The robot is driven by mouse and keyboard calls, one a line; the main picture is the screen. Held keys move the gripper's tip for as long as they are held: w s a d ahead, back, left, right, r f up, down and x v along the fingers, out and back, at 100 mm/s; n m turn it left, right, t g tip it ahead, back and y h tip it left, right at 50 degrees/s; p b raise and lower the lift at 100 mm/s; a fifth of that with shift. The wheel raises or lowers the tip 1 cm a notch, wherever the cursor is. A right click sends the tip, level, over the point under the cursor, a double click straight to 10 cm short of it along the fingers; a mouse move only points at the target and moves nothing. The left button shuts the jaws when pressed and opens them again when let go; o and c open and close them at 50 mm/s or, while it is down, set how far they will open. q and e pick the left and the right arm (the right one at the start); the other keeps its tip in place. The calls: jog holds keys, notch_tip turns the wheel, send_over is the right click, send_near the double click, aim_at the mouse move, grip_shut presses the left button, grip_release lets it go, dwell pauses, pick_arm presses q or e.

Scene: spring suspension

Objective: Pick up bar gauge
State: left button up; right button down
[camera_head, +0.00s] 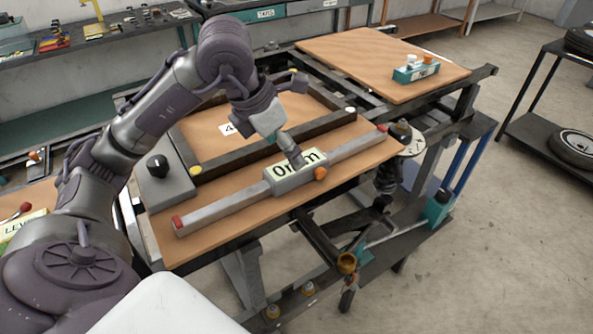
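The bar gauge (226,207) is a long grey bar with red ends and a central block labelled "0mm", with an orange knob on its side. It lies diagonally across the front of the wooden tabletop (205,240). My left arm reaches over from the left. My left gripper (296,158) is at the gauge's central block, and a grey finger part covers some of the label. I cannot tell whether it touches the block or how far apart the fingers are. My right gripper is not in view.
Behind the gauge is a dark raised frame (262,141) with yellow and white knobs. A grey box with a black knob (165,185) stands left. A teal holder (416,72) sits on the back board. A spring assembly (390,172) hangs at the right edge.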

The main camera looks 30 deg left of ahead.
pick_arm(q)
jog(key=shift+p+x, duration=0.3)
jog(key=shift+x, duration=0.8)
jog(key=p+x, duration=0.1)
jog(key=x, duration=0.2)
jog(key=shift+w+d+f, duration=0.15)
jog(key=shift+f, duration=0.1)
jog(key=shift+w+f, duration=0.15)
jog(key=shift+f, duration=0.1)
jog(key=shift+w+f, duration=0.1)
jog(key=c, duration=1.4)
jog(key=shift+c, duration=0.6)
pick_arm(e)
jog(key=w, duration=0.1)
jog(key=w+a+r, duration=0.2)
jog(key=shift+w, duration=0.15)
